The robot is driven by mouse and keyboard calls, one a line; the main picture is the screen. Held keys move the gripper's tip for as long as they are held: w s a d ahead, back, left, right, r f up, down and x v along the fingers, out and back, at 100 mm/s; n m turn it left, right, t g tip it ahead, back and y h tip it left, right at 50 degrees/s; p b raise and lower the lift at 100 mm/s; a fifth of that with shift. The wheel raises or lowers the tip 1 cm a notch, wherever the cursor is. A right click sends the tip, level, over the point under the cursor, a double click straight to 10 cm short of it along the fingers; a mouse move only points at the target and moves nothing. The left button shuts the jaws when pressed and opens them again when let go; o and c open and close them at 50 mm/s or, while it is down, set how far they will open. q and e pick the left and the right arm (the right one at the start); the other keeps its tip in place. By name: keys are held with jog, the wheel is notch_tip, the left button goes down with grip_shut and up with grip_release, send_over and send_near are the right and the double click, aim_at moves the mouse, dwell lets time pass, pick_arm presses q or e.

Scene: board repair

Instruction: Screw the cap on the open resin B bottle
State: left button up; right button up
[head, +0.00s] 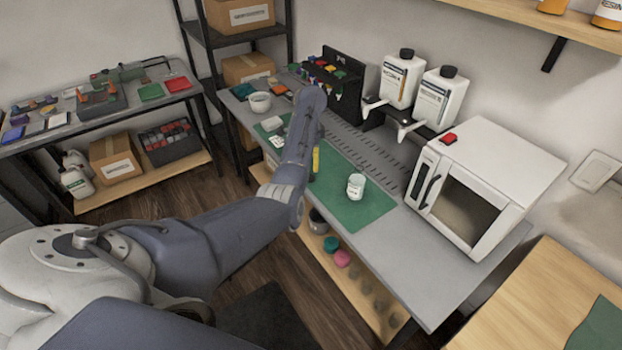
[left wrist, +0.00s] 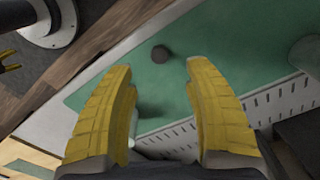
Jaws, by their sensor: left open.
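My left gripper (head: 316,161) is low over the green mat in the head view, mostly hidden by my arm. In the left wrist view its two yellow fingers (left wrist: 158,68) are wide apart with nothing held between them. A small dark round piece, which looks like a cap (left wrist: 160,53), lies on the mat just beyond the fingertips. Two white labelled resin bottles (head: 399,80) (head: 441,97) stand at the back of the bench, both with black tops. I cannot tell which is resin B. A yellow forked piece at the wrist view's left edge may be my right gripper (left wrist: 8,60).
The green mat (head: 372,207) covers the bench's front middle. A clear labelled cup (head: 356,186) stands on it. A white microwave-like oven (head: 487,185) stands at right, a dark rack (head: 336,86) and white bowl (head: 260,102) toward the left. More bottles (head: 608,14) stand on the wall shelf.

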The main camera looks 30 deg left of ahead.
aim_at(311, 177)
pick_arm(q)
jog(key=shift+f, duration=1.4)
jog(key=shift+w+d+f, duration=0.1)
jog(key=shift+d+f, duration=0.05)
jog(key=shift+f, duration=1.2)
jog(key=shift+d+f, duration=0.1)
jog(key=shift+f, duration=1.2)
jog(key=shift+o, duration=0.2)
jog(key=c, duration=1)
